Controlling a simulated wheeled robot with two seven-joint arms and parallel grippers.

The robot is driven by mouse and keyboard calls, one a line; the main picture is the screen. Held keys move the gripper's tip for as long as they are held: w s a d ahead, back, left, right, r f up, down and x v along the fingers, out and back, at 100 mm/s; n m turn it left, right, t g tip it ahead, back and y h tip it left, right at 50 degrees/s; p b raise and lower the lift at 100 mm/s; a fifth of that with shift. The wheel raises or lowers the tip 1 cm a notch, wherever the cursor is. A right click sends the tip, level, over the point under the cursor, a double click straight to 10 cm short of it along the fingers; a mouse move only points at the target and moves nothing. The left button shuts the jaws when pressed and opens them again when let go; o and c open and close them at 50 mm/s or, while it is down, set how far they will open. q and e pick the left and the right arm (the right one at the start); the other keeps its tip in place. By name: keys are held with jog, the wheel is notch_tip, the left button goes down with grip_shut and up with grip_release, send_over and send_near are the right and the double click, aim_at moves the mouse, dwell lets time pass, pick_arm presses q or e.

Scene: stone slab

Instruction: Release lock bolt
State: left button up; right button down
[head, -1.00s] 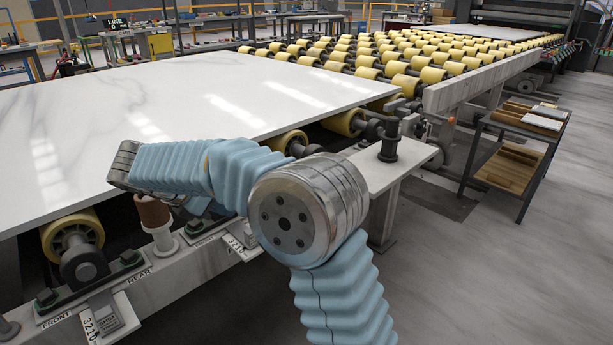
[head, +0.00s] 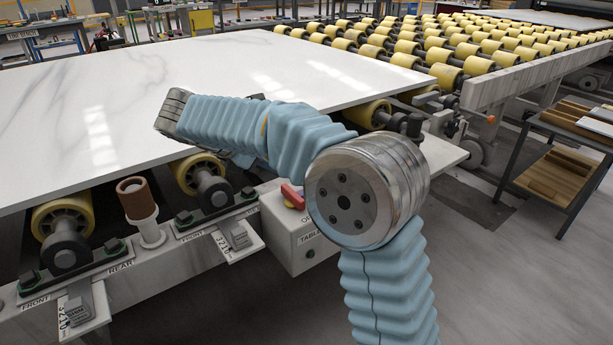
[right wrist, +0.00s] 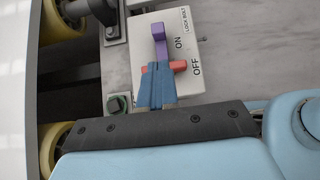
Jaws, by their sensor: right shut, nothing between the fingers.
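The lock bolt plate (right wrist: 185,22), pale and marked LOCK BOLT, ON and OFF, shows in the right wrist view. A purple lever part (right wrist: 158,40) stands on it beside the word ON. An orange-red part (right wrist: 178,66) shows at both sides of the fingers, level with OFF. My right gripper (right wrist: 157,68) is shut and empty, its blue fingers over the plate, tips just below the purple part. Whether they touch it, I cannot tell. In the head view my right arm hides this gripper and the lock bolt. My left gripper is not in view.
The white stone slab (head: 250,65) lies on yellow rollers, its edge close under my right arm. A grey control box (head: 285,228) with a red handle (head: 292,196) stands below the arm. Brackets and a brown-capped post (head: 136,198) line the frame. A shelf cart (head: 555,175) stands right.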

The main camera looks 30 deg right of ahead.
pick_arm(q)
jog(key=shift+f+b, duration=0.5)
jog(key=shift+b, duration=0.05)
pick_arm(e)
jog(key=x, duration=1)
